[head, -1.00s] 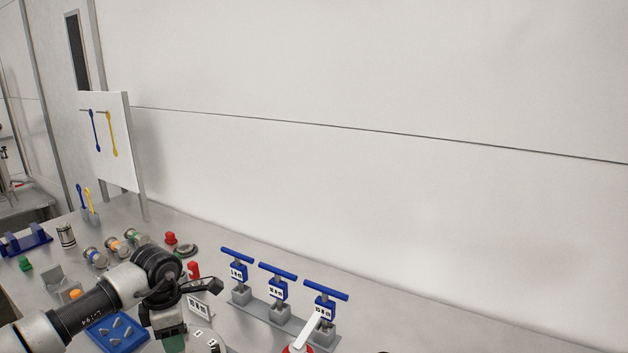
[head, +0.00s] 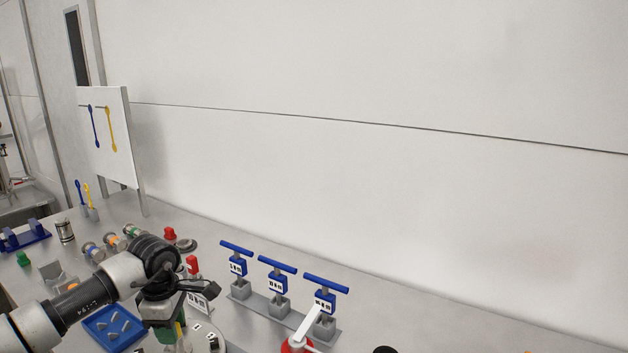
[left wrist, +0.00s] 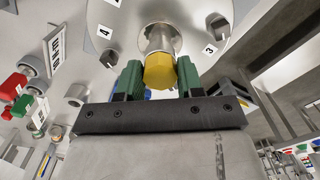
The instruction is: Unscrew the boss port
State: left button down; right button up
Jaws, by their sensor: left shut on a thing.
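The boss port, by its look, is a yellow hexagonal cap (left wrist: 160,72) on a steel stub (left wrist: 161,38) that rises from a round pale plate marked with numbers. The plate (head: 209,341) also shows at the bottom of the head view, partly behind my arm. My left gripper (left wrist: 159,82) has its green fingers on either side of the yellow cap and is shut on it. My right gripper is not in view.
Blue T-handles (head: 278,283) stand in a row right of the plate. A red-based valve with a white lever (head: 309,332) is in front of them. A blue tray (head: 103,338) lies left of my gripper. A white tool board (head: 103,160) stands at the back left.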

pick_arm(q)
jog(key=n, duration=0.5)
jog(key=n+p, duration=0.1)
jog(key=n, duration=0.2)
jog(key=shift+n, duration=1.1)
jog(key=n+p, duration=0.1)
jog(key=n, duration=0.2)
jog(key=shift+n, duration=1.1)
